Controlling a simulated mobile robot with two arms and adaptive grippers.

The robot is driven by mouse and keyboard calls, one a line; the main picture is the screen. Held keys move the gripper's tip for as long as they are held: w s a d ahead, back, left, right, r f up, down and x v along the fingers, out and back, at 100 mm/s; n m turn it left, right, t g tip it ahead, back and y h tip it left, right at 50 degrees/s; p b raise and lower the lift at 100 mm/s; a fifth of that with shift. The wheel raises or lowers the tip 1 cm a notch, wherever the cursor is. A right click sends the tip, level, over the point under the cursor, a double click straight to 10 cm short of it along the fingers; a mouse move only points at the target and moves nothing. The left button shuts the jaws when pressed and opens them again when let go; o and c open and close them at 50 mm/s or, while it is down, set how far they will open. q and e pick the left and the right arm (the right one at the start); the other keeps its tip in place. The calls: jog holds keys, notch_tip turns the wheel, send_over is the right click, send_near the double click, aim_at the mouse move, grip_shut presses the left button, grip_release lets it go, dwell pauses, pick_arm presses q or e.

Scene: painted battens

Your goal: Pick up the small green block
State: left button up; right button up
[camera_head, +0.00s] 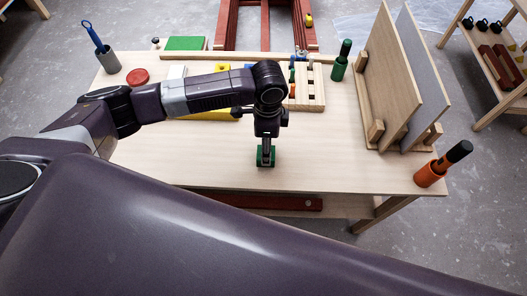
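The small green block (259,160) is at the front middle of the wooden table, directly below my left gripper (266,154). My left arm reaches in from the left, and the gripper points down over the block. The gripper hides the block's middle, and green shows on both sides of it. I cannot tell whether the fingers are closed on the block or whether it touches the table. My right gripper is not in view.
A slotted wooden rack (312,92) with small coloured parts stands behind the gripper. Upright panels (392,75) stand at right. An orange cup (428,175) sits at the right front corner, a green cup (339,70) further back. The table front (340,165) is clear.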

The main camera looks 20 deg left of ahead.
aim_at(259, 158)
pick_arm(q)
jog(key=shift+s+f+p, duration=0.2)
jog(key=shift+f+p, duration=0.4)
jog(key=shift+f, duration=1.35)
jog(key=shift+a+f, duration=0.15)
jog(key=shift+f, duration=0.6)
jog(key=c, duration=1.2)
jog(key=shift+r, duration=0.1)
jog(key=shift+c, duration=0.2)
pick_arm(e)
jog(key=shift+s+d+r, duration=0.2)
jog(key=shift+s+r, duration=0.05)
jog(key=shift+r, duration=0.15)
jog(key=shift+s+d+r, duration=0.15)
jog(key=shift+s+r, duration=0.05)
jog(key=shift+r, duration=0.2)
pick_arm(q)
jog(key=shift+w, duration=0.1)
